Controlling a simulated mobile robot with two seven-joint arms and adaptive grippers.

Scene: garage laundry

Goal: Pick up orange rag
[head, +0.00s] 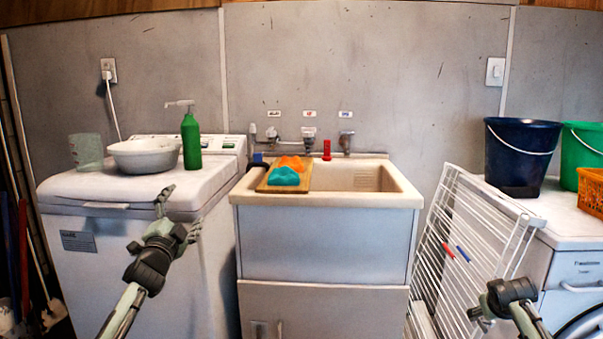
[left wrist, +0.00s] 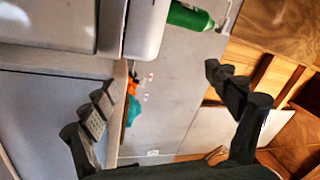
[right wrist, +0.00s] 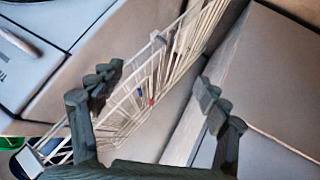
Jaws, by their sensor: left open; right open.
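The orange rag (head: 291,162) lies crumpled on a wooden board at the left side of the sink, just behind a teal rag (head: 284,177). In the left wrist view the orange rag (left wrist: 132,85) is small and partly hidden, with the teal rag (left wrist: 134,108) beside it. My left gripper (head: 178,208) is open and empty in front of the washing machine, left of and apart from the rags. It also shows open in the left wrist view (left wrist: 160,90). My right gripper (head: 480,312) is low at the right by the drying rack, open and empty in the right wrist view (right wrist: 160,95).
The board (head: 265,186) rests on the sink (head: 405,192). A green pump bottle (head: 191,140) and white basin (head: 143,155) stand on the left washing machine (head: 75,190). A white drying rack (head: 468,225) leans right of the sink. Dark blue bucket (head: 518,150) stands further right.

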